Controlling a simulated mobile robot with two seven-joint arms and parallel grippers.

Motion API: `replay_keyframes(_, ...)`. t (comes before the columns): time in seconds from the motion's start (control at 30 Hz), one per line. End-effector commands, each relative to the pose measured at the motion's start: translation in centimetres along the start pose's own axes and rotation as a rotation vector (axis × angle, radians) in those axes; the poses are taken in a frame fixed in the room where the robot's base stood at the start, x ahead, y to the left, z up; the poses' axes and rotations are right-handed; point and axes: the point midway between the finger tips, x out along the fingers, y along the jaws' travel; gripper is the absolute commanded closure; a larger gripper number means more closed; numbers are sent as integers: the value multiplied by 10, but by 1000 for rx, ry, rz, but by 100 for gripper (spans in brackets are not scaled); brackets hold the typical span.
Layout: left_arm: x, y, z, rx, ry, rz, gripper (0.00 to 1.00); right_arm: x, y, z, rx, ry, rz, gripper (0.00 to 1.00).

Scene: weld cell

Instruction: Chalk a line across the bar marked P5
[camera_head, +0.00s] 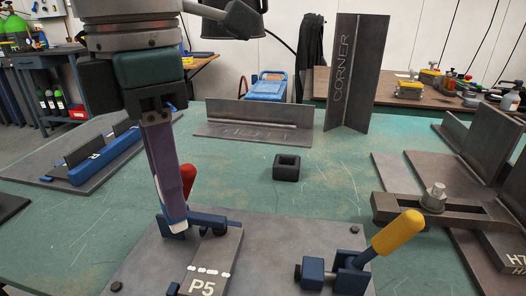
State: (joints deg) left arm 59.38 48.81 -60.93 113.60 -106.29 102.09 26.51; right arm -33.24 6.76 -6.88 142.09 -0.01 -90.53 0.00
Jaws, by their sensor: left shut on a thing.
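The bar marked P5 (213,252) is a dark flat steel bar on a grey plate at the front. A row of short white marks (210,270) runs across it just above the letters P5. My left gripper (156,112) is shut on a purple and grey stick (165,165), which I take to be the chalk, and holds it pointing down, slightly tilted. Its pale lower end (177,227) is behind the marks, by the blue clamp at the bar's far end; I cannot tell whether it touches anything. My right gripper is not in view.
A blue clamp with a red handle (188,176) stands behind the stick. Another clamp with a yellow handle (397,232) stands right of the bar. A black square block (287,168), a CORNER angle piece (356,75) and a clamped fixture (445,208) are farther back or right.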

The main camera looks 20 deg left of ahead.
Motion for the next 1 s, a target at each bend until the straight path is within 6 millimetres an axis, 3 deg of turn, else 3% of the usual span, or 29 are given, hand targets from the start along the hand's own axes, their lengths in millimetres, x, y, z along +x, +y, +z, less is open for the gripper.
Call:
replay_keyframes(0.63,5,0,0,0,0,0,100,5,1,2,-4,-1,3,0)
replay_keyframes(1.0,42,0,0,0,0,0,100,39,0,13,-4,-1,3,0)
